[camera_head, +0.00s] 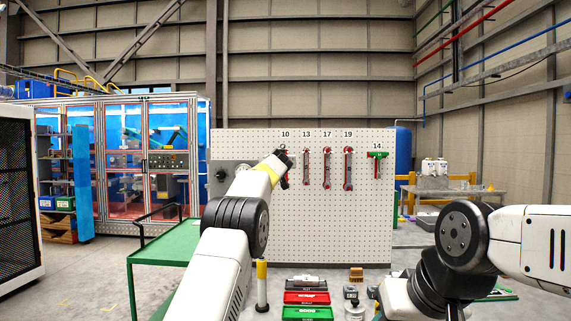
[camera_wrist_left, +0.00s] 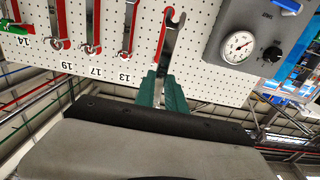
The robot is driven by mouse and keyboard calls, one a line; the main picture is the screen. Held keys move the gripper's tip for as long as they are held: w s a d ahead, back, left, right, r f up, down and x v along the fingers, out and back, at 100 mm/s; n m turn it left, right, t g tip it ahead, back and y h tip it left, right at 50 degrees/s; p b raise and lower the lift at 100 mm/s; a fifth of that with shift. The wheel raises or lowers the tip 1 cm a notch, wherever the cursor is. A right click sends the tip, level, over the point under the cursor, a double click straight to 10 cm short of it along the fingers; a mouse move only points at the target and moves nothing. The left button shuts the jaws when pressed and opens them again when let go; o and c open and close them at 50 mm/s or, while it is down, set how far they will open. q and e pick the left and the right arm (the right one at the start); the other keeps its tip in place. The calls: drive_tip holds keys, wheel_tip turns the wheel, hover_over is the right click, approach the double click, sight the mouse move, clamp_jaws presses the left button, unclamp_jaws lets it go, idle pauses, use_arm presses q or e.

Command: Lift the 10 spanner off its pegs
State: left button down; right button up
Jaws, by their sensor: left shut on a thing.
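The 10 spanner (camera_head: 284,148) is at the left of the row on the white pegboard (camera_head: 330,230), under the label 10, mostly hidden by my left arm in the head view. In the left wrist view, which is upside down, its grey open end and shaft (camera_wrist_left: 174,22) show against a red marking. My left gripper (camera_wrist_left: 163,88) has its green fingers shut on the spanner near its other end. I cannot tell whether the spanner is clear of its pegs. My right arm is at the right of the head view, its gripper out of sight.
A gauge panel (camera_wrist_left: 240,45) is close beside the 10 spanner. A green table (camera_head: 160,250) and floor trays (camera_head: 306,298) stand below.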

use_arm(q)
drive_tip(key=shift+r, duration=0.15)
idle(0.3)
drive_tip(key=s, duration=1.1)
idle(0.8)
